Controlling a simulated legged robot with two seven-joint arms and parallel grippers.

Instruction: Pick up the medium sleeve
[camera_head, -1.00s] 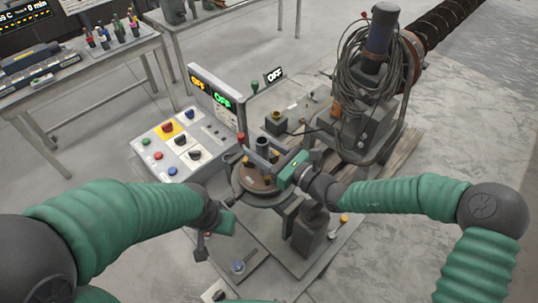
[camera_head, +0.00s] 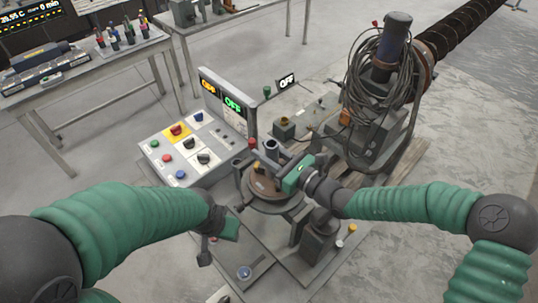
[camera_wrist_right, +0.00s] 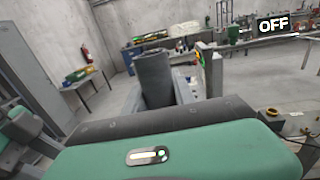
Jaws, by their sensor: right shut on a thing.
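A dark grey hollow sleeve (camera_head: 271,147) stands upright over the round brown-topped turntable (camera_head: 285,206) in the head view. My right gripper (camera_head: 270,158), with its green body, reaches in from the right and is shut on this sleeve. The sleeve's lower end is hidden, so I cannot tell whether it touches the turntable. In the right wrist view the sleeve (camera_wrist_right: 153,78) rises upright beyond the green gripper body. My left gripper (camera_head: 219,238) hangs left of the turntable, apart from the sleeve; its jaw opening is unclear.
A control panel (camera_head: 190,147) with coloured buttons and OFF displays stands left of the turntable. A cable-wrapped motor with a long auger (camera_head: 452,38) is at the back right. A bench (camera_head: 92,85) with several coloured-handled tools is at the upper left. Floor is clear at right.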

